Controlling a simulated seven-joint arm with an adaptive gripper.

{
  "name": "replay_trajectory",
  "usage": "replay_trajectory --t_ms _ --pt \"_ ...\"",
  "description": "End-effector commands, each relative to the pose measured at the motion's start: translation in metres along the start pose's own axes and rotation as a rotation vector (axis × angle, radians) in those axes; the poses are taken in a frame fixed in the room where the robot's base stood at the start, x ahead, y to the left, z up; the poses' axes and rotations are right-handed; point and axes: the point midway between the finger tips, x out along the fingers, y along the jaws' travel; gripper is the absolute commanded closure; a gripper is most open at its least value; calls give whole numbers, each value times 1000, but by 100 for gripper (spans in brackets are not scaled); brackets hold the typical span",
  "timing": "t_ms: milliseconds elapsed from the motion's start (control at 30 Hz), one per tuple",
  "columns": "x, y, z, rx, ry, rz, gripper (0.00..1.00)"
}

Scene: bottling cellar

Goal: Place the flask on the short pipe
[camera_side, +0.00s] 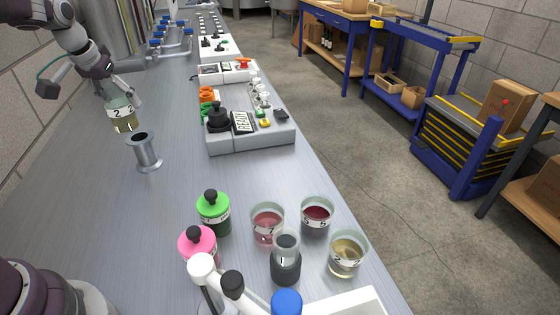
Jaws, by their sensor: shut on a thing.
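The flask (123,122) is a clear vessel with a white "2" label and pale yellow liquid in its lower part. My gripper (121,96) is shut on the upper part of the flask and holds it tilted slightly. The short pipe (148,155) is a grey metal piece with a flanged, open top and a wider foot, standing upright on the bench. In the picture the flask is just up and left of the pipe's top rim, and they look apart. Its exact height above the bench is hard to tell.
A grey instrument block (250,140) stands right of the pipe. In the foreground are a green bottle (214,217), a pink bottle (198,246) and several beakers, including a pale yellow one (346,256). The bench (95,205) is clear around the pipe's front and left.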

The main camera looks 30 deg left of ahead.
Motion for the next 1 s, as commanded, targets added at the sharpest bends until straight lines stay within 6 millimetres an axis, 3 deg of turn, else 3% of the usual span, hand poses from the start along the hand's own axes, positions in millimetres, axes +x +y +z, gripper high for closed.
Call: replay_trajectory --t_ms 100,300,500,867,900,1000 --pt "8 -3 -16 1 1 0 86" --pt "16 -5 -26 1 0 1 86" --pt "46 -5 -13 0 -1 0 86" --pt "49 -5 -12 1 2 0 86" --pt "49 -5 -12 1 3 0 42" --pt "49 -5 -12 1 3 0 29"
